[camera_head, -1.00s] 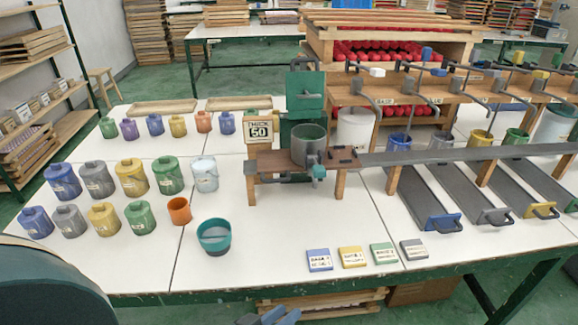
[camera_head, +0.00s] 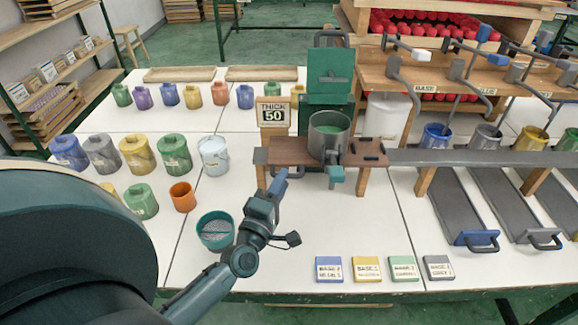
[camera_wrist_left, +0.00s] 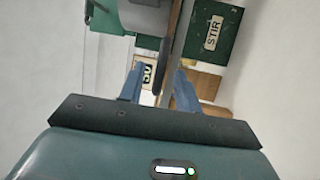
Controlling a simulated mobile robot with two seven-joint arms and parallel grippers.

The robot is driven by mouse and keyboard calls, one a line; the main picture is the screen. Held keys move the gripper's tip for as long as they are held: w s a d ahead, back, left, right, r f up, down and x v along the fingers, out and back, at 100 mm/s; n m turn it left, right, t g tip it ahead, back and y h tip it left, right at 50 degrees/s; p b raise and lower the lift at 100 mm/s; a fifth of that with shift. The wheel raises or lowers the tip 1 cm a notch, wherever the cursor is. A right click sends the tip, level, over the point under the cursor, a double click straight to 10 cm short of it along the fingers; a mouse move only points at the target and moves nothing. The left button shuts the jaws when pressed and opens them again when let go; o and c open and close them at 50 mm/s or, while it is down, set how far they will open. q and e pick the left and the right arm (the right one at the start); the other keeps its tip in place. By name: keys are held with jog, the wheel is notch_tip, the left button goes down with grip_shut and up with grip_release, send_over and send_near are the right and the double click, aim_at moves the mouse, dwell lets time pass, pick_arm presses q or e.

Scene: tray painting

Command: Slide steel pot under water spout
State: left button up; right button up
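The steel pot (camera_head: 344,143), a grey cylinder with green inside, stands upright on a small wooden bench (camera_head: 290,152) before the green stand. A grey cylinder, probably the pot, shows at the top of the left wrist view (camera_wrist_left: 145,18). My left gripper (camera_head: 282,178) is at the bench's front left, near a dark handle, below and left of the pot. Its blue fingers (camera_wrist_left: 158,90) are apart, with nothing clearly held. Contact with the handle cannot be told. Which fixture is the water spout is unclear; several grey spouts with coloured blocks (camera_head: 425,57) hang right. My right gripper is out of view.
A green stand (camera_head: 330,75) rises behind the pot, with a "THICK 50" sign (camera_head: 273,113) at left. A white bucket (camera_head: 384,120) stands behind right. A teal bowl (camera_head: 215,231) is beside my left forearm. Coloured cards (camera_head: 367,269) lie at the front edge.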

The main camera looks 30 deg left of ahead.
pick_arm(q)
jog(key=shift+x, duration=2.4)
jog(key=c, duration=0.6)
grip_shut()
jog(key=shift+r, duration=0.1)
